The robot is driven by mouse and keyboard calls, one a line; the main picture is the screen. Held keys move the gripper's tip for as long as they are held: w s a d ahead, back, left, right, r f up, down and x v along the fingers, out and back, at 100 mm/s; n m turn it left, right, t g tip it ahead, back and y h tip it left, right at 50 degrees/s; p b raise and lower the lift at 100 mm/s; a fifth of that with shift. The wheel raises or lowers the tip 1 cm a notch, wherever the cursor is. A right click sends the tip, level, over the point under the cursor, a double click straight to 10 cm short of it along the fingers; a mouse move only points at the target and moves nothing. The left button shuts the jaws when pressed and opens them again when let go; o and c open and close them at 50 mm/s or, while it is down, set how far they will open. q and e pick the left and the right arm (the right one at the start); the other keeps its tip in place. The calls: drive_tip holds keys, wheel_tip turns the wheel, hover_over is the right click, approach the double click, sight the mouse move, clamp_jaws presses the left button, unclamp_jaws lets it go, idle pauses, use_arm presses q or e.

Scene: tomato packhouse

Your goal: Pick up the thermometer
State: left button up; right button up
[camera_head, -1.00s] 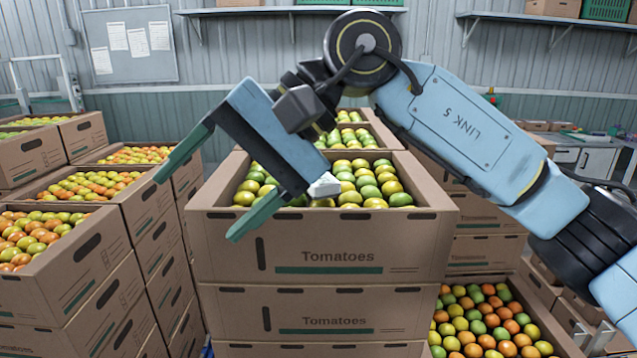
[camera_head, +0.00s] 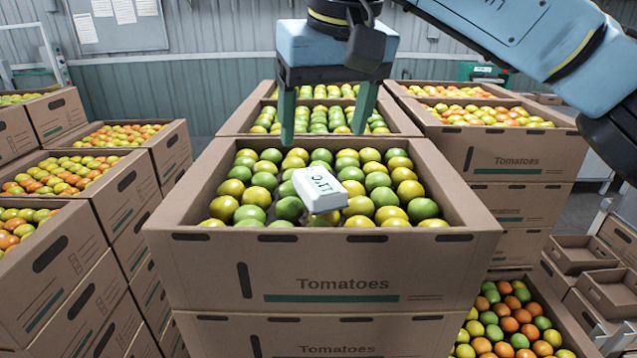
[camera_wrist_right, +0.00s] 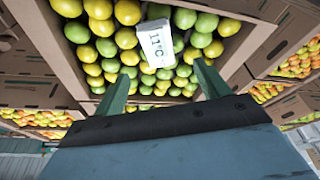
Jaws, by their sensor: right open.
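The thermometer (camera_head: 320,189) is a small white block with a display, lying tilted on the green and yellow tomatoes in the top front carton (camera_head: 330,262). In the right wrist view the thermometer (camera_wrist_right: 157,45) reads 11°C and lies beyond the fingertips. My right gripper (camera_head: 324,138) is open and empty, its two green fingers pointing down above the carton's far part. In the right wrist view the right gripper (camera_wrist_right: 163,76) has its fingers apart, with tomatoes showing between them. The thermometer is clear of both fingers. My left gripper is out of view.
Stacked cartons of tomatoes stand on the left (camera_head: 95,200) and right (camera_head: 490,150), and another filled carton (camera_head: 235,118) is right behind. The front carton's walls rise around its tomatoes. Empty brown trays (camera_head: 600,275) are at the lower right.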

sight(319, 180)
drive_tip(key=x, duration=0.3)
drive_tip(key=p+x, duration=0.1)
drive_tip(key=x, duration=0.2)
drive_tip(key=shift+d, duration=0.1)
drive_tip(key=shift+p+x, duration=0.45)
drive_tip(key=shift+x, duration=0.8)
drive_tip(key=shift+w+f, duration=0.2)
drive_tip(key=shift+w, duration=0.05)
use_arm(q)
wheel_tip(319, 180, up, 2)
use_arm(e)
drive_tip(key=shift+f, duration=0.1)
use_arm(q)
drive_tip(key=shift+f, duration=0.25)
use_arm(e)
drive_tip(key=shift+f, duration=0.2)
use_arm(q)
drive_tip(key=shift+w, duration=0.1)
